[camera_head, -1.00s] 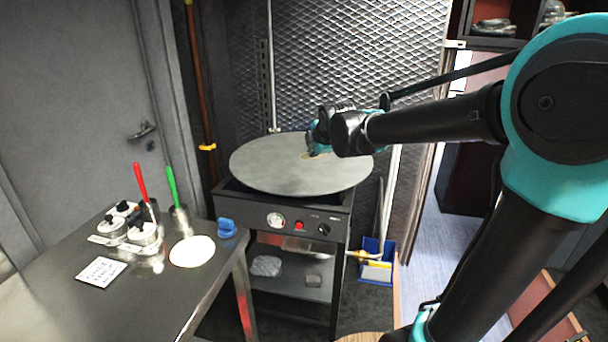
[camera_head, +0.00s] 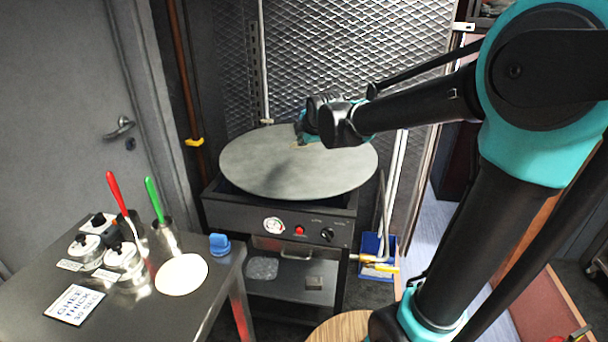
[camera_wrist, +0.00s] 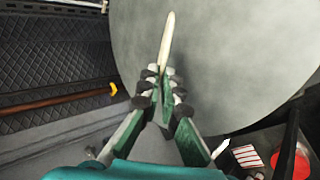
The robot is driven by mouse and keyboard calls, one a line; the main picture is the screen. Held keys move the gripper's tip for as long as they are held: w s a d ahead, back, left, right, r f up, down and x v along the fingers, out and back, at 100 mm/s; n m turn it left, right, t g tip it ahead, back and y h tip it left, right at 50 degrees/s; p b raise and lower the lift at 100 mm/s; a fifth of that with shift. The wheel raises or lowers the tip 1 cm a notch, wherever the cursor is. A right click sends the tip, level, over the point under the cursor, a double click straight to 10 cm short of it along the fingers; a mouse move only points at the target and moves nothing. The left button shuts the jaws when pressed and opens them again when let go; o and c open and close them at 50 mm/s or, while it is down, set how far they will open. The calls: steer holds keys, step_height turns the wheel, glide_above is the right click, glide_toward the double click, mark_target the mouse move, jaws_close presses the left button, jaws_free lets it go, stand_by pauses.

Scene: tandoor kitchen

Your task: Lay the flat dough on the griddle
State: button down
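My gripper (camera_head: 300,140) is over the back part of the round grey griddle (camera_head: 290,175), and my arm comes in from the right. In the wrist view the fingers (camera_wrist: 164,80) are closed together on a thin cream piece, which looks like the flat dough (camera_wrist: 167,40) seen edge-on. It points away from the fingertips, with the griddle (camera_wrist: 230,55) behind it. In the head view the piece is mostly hidden by the gripper. I cannot tell whether it touches the griddle. A pale flat disc (camera_head: 182,275) lies on the steel table.
The steel table (camera_head: 120,318) at the left holds lidded pots (camera_head: 122,258), a red-handled tool (camera_head: 117,192), a green-handled tool (camera_head: 155,200), a label card (camera_head: 75,305) and a blue item (camera_head: 219,244). A mesh wall (camera_head: 345,60) stands behind the griddle.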

steer(key=shift+f, duration=3.95)
steer(key=c, duration=1.9)
jaws_free()
steer(key=shift+v, duration=4.05)
